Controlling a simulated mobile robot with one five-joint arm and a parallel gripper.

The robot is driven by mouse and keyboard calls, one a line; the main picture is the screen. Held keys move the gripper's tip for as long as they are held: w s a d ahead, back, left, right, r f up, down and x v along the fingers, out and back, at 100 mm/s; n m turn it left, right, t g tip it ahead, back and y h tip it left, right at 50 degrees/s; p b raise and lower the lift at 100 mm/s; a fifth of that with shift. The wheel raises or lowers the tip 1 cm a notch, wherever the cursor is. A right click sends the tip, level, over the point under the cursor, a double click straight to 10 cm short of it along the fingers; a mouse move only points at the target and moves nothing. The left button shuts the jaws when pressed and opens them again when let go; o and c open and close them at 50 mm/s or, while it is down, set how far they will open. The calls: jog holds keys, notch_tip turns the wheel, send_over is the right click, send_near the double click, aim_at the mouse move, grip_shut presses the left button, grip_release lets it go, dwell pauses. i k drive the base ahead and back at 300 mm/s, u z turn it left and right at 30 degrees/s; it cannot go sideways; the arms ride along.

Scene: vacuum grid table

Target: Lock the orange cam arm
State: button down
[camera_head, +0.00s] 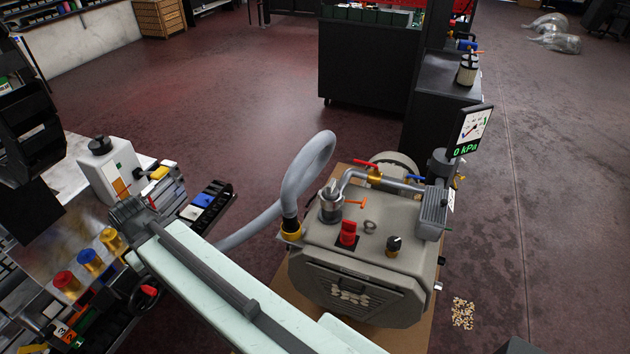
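A small orange lever, which looks like the orange cam arm (357,202), sticks out to the right of a silver cylindrical fitting (330,204) on top of a beige vacuum pump (320,240). It is too small to tell whether it is locked. A grey hose (300,175) loops up beside the fitting and ends in a yellow collar (291,231) at the pump's left corner. My pale arm with a dark strip reaches from the bottom edge up to a dark joint at the left. I cannot make out my gripper's fingers in this view.
The pump carries a red knob (348,233), a black knob (393,244), a red-handled valve (370,170) and a gauge (472,128) reading 0 kPa. A cluttered bench (50,255) with coloured fittings stands left. Floor (220,90) behind is clear.

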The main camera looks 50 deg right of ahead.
aim_at(364, 203)
jog(key=z, duration=3.95)
jog(key=k, duration=0.95)
jog(key=u, duration=1.35)
jog(key=i, duration=1)
jog(key=u, duration=0.05)
